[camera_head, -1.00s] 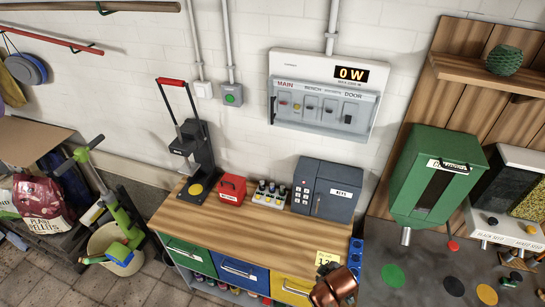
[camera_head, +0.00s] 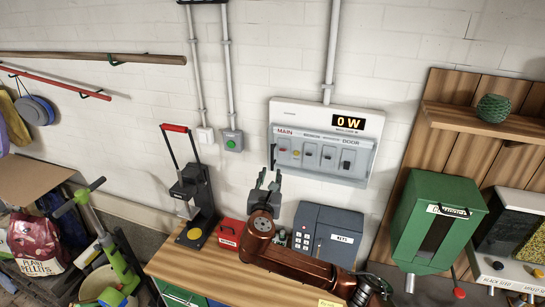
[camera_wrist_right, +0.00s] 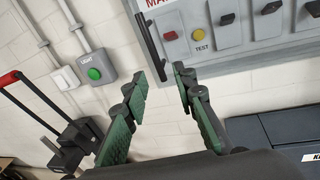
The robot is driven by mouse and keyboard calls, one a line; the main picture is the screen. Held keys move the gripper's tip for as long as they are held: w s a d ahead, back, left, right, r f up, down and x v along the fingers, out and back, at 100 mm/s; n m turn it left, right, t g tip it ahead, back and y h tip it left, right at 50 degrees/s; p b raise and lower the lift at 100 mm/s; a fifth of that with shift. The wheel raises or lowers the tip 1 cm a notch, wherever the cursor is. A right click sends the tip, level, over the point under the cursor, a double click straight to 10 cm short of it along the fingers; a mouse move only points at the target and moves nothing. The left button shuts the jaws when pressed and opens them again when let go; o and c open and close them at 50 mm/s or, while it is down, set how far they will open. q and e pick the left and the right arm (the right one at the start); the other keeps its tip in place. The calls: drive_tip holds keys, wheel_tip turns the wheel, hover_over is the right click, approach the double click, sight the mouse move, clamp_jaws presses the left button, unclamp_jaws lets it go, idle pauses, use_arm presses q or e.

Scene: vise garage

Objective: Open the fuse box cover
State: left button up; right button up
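The fuse box (camera_head: 378,122) is a pale box on the white brick wall, with a "0 W" display and a row of switches labelled MAIN, BENCH and DOOR. A dark vertical handle (camera_head: 273,157) is at the left edge of its grey front; it also shows in the right wrist view (camera_wrist_right: 148,45). I cannot tell the cover's exact outline. My right gripper (camera_head: 269,180) is open and empty, just below the handle and apart from it. In the right wrist view its fingers (camera_wrist_right: 161,86) point up at the box's lower left corner. My left gripper is not in view.
A grey light switch (camera_head: 232,140) with a green button is on the wall to the left. Below are a black press with a red handle (camera_head: 174,128), a red box (camera_head: 230,233) and a dark key safe (camera_head: 346,218) on the workbench (camera_head: 170,262). A green dispenser (camera_head: 405,215) stands right.

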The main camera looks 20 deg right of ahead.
sight(272, 157)
drive_tip(key=shift+n, duration=0.4)
drive_tip(key=w+r, duration=0.1)
drive_tip(key=w, duration=0.1)
drive_tip(key=w+d+r+p, duration=0.1)
drive_tip(key=w, duration=0.1)
drive_tip(key=w+d+p, duration=0.1)
drive_tip(key=w, duration=0.1)
drive_tip(key=shift+w+d+r, duration=0.1)
drive_tip(key=shift+w+r, duration=0.05)
drive_tip(key=shift+r, duration=0.25)
drive_tip(key=shift+w+d+f, duration=0.1)
drive_tip(key=shift+w+d, duration=0.15)
drive_tip(key=shift+w, duration=0.4)
drive_tip(key=shift+c, duration=0.4)
clamp_jaws()
